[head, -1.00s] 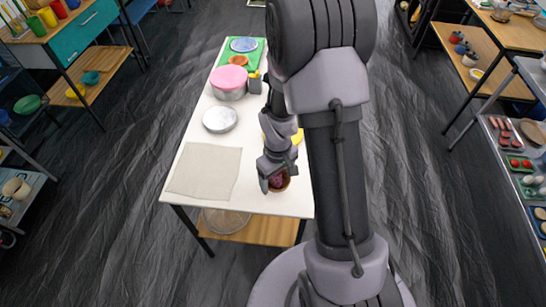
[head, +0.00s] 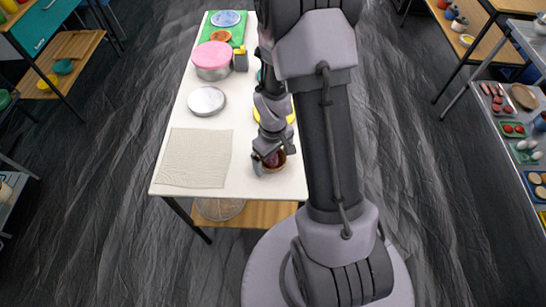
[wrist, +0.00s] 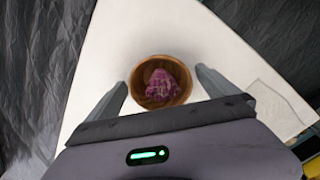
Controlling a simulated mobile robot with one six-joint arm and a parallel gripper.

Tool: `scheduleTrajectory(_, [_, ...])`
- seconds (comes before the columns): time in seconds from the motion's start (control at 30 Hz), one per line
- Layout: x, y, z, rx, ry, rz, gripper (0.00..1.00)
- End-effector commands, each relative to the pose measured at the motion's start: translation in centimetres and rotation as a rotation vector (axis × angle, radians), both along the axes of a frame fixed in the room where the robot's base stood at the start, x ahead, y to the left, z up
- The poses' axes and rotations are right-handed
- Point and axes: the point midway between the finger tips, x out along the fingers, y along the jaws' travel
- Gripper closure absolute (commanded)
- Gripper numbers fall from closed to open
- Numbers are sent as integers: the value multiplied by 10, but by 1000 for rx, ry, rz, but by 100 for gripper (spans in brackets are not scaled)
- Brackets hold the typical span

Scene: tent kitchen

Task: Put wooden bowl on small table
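The wooden bowl (wrist: 183,94) is round and brown with a crumpled purple thing (wrist: 161,83) inside. It sits on the white table (wrist: 120,40) near a corner in the wrist view. In the head view the bowl (head: 279,165) is near the table's front right end, partly hidden by my gripper (head: 268,164). In the wrist view my gripper (wrist: 162,92) has its fingers apart, one on each side of the bowl. A narrow gap shows between each finger and the bowl. I cannot tell which table is the small one.
On the same table are a beige cloth (head: 195,158), a silver round lid (head: 206,101), a pink-topped pot (head: 212,60) and a green board (head: 236,36). A shelf of food trays (head: 515,110) stands at the right. Dark floor is open on both sides.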

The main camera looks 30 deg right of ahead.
Motion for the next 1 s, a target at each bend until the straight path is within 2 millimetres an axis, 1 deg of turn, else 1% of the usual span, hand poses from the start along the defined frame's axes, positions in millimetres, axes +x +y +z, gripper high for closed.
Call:
scheduleTrajectory(0.17, [0,0,0,0,0,0,2])
scheduleTrajectory(0.27, [0,0,8,0,0,0,2])
scheduleTrajectory(0.37, [1,0,33,-1,-3,0,2])
scheduleTrajectory(0.5, [1,0,76,-1,-4,0,2])
scheduleTrajectory(0.6, [1,0,101,-1,-3,0,2])
scheduleTrajectory(0.7, [1,0,117,-2,-2,0,2])
scheduleTrajectory(0.77, [0,0,122,-1,-1,0,2])
scheduleTrajectory(0.83, [2,2,133,-3,-13,-10,2])
scheduleTrajectory(0.87, [3,5,142,-4,-26,-23,2])
scheduleTrajectory(0.93, [4,18,178,-3,-81,-81,2])
scheduleTrajectory(0.97, [2,27,198,1,-114,-117,2])
scheduleTrajectory(1.0, [-2,41,227,13,-160,-170,2])
